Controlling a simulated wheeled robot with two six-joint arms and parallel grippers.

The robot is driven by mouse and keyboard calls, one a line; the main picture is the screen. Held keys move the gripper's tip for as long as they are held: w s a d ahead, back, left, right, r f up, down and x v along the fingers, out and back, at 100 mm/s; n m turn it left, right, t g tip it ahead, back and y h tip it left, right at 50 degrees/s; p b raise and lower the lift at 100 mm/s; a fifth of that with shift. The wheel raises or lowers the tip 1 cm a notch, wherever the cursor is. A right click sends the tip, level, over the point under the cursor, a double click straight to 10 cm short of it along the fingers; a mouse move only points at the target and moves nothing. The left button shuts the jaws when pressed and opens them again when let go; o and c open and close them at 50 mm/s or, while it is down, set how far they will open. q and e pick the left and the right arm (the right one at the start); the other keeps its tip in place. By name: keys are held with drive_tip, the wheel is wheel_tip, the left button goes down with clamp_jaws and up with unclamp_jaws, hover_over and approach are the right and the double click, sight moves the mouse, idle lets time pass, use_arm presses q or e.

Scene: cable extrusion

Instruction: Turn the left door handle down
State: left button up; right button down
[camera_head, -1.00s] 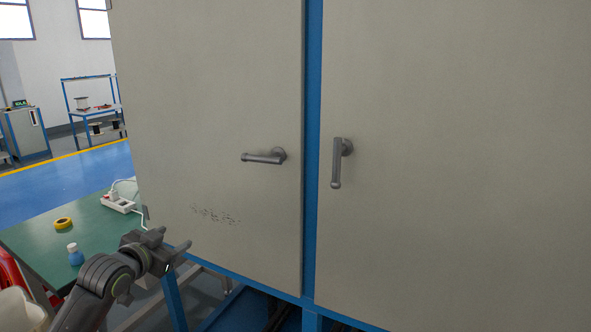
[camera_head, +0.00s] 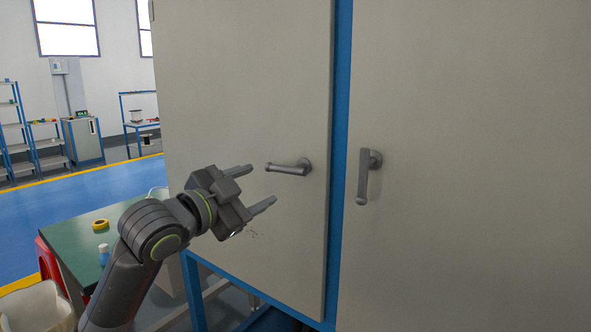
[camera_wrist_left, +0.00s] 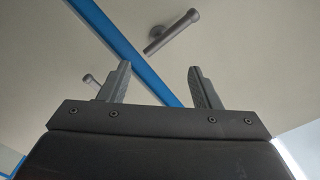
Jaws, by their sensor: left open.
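The left door handle (camera_head: 288,167) is a grey lever on the left cabinet door (camera_head: 245,85). It lies nearly level, its free end pointing left. My left gripper (camera_head: 257,187) is open and empty, just left of the handle and slightly below its free end, apart from it. In the left wrist view the handle (camera_wrist_left: 172,30) shows beyond the open fingers (camera_wrist_left: 157,85). The right door handle (camera_head: 364,177) hangs pointing down on the right door (camera_head: 470,160). It also shows small in the left wrist view (camera_wrist_left: 91,80). My right gripper is out of view.
A blue frame post (camera_head: 338,150) stands between the doors. A green table (camera_head: 75,245) with yellow tape (camera_head: 100,225) and a small blue bottle (camera_head: 104,254) is at lower left, behind my left arm. A pale bin (camera_head: 38,308) stands beside it.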

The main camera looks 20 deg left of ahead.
sight(290, 172)
use_arm(q)
drive_tip(key=p+x, duration=0.1)
drive_tip(key=x, duration=1.2)
drive_tip(key=shift+p, duration=0.35)
clamp_jaws()
